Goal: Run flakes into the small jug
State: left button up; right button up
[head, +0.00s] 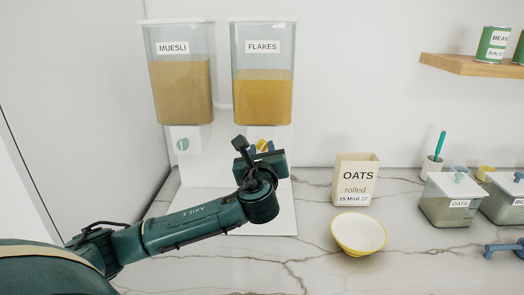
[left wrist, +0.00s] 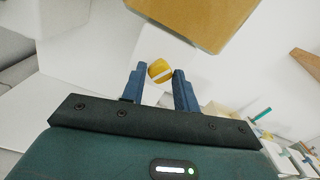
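The FLAKES dispenser (head: 263,97) stands on the counter, its clear bin partly full of golden flakes. Its yellow knob (head: 263,145) sits below the bin and is partly covered by my left gripper (head: 262,152). In the left wrist view the open fingers (left wrist: 158,74) point at the yellow knob (left wrist: 160,71), which appears between the fingertips with little gap; I cannot tell whether they touch it. The spout and the space under it are largely hidden behind my left arm. I cannot make out a small jug. My right gripper is not in view.
The MUESLI dispenser (head: 182,92) stands to the left on the white stand (head: 281,215). Right of it are a yellow-rimmed bowl (head: 358,234), an OATS rolled box (head: 355,181) and lidded tubs (head: 449,205). A blue item (head: 503,248) is cut off at the right edge.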

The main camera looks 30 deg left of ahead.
pick_arm(q)
jog(key=c, duration=0.4)
jog(key=shift+c, duration=1)
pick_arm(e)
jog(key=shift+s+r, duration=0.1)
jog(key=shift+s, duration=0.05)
pick_arm(q)
jog(key=shift+n, duration=0.3)
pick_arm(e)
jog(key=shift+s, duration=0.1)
pick_arm(q)
jog(key=n, duration=0.2)
jog(key=shift+n+p, duration=0.3)
jog(key=shift+n, duration=1.5)
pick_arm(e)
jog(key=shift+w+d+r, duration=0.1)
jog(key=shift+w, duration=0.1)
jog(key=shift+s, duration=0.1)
pick_arm(q)
jog(key=o, duration=1)
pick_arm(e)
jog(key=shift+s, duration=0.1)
